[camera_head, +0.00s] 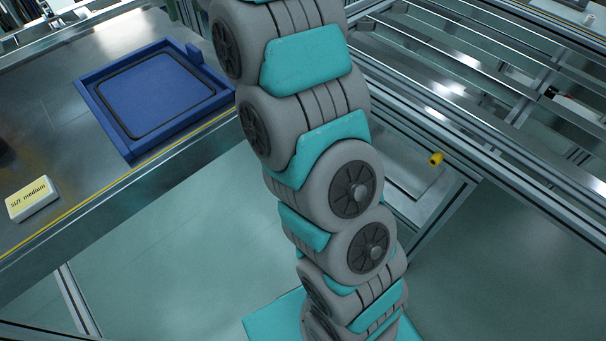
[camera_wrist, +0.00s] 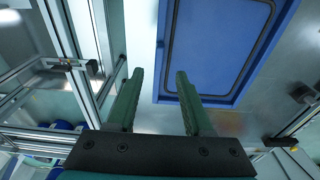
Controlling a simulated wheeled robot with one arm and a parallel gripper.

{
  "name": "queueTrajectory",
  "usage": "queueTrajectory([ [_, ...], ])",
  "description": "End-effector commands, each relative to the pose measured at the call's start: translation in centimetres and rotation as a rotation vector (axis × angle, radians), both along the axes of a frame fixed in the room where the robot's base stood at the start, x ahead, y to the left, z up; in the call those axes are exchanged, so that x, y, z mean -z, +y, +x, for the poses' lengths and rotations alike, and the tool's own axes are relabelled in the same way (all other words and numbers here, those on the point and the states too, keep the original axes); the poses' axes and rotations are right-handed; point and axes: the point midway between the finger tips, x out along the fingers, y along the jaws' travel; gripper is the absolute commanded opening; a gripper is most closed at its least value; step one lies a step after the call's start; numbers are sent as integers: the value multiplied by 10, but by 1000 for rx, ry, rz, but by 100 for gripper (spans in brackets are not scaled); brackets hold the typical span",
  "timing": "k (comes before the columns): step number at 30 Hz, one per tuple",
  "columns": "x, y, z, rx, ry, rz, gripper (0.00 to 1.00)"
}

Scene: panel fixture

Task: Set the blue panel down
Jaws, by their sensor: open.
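The blue panel (camera_head: 158,92) lies flat on the grey metal table at the upper left of the head view. It has a raised rim, a dark rounded seal line and a small blue block at its far right corner. In the wrist view the blue panel (camera_wrist: 215,50) fills the upper right. My gripper (camera_wrist: 160,75) shows in the wrist view with its two green fingers apart and nothing between them. The right finger's tip overlaps the panel's edge in that view; I cannot tell whether they touch. In the head view my arm hides the gripper.
The table (camera_head: 95,170) has a yellow line along its front edge. A white block labelled "SIZE medium" (camera_head: 33,198) sits near that edge. Metal rails (camera_head: 480,100) with a yellow knob (camera_head: 436,159) stand on the right. Open floor lies between table and rails.

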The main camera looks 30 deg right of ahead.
Motion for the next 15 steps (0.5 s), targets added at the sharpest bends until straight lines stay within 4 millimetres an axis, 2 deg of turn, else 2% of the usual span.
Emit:
queueTrajectory([
  [5, 6, -7, -33, 15, 29, -1, 51],
  [8, 14, -11, -60, 28, 51, -3, 51],
  [15, 44, -22, -136, 70, 103, -9, 51],
])
